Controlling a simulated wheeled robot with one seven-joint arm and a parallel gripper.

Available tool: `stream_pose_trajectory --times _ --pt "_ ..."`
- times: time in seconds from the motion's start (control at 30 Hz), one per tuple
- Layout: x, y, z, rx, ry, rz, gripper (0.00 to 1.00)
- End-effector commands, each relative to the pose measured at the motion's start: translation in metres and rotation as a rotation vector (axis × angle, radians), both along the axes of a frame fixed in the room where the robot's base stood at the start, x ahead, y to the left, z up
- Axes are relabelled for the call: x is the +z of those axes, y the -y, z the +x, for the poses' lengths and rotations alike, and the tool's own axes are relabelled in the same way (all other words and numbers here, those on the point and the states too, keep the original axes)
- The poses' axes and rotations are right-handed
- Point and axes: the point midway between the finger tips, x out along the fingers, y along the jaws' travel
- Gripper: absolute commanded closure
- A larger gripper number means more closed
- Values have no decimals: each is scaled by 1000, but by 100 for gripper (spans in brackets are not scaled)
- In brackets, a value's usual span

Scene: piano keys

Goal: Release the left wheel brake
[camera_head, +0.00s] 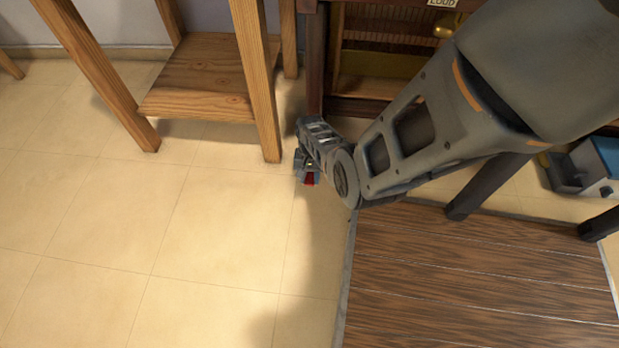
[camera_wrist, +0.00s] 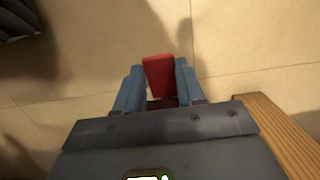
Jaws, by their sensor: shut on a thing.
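A red brake pedal (camera_wrist: 159,77) shows in the wrist view between the two blue-grey fingers of my gripper (camera_wrist: 160,85). The fingers are shut on its sides. In the head view a small bit of the red pedal (camera_head: 310,180) shows just below my gripper (camera_head: 307,172), close to the floor at the foot of the dark piano leg (camera_head: 315,60). The wheel itself is hidden behind my gripper and arm.
A wooden stand (camera_head: 195,75) is just left of my gripper, and its front leg (camera_head: 262,110) is very near. A dark plank platform (camera_head: 480,280) lies at the lower right. A blue-and-grey box (camera_head: 590,165) is at the right. Tiled floor (camera_head: 140,220) at the left is clear.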

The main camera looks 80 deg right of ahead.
Motion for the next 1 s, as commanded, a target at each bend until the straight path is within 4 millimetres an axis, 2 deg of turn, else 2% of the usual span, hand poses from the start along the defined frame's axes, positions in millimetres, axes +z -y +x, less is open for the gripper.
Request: stream_pose_trajectory --times 0.2,0.23,0.5,0.77,0.87,1.0 --pt "0 -1 0 0 0 2 92" --pt "0 -1 0 0 0 1 61" --pt "0 -1 0 0 0 1 36" --pt "3 0 0 0 1 0 36" --pt "12 1 0 1 1 -1 36" --pt "34 3 1 1 1 -1 36"
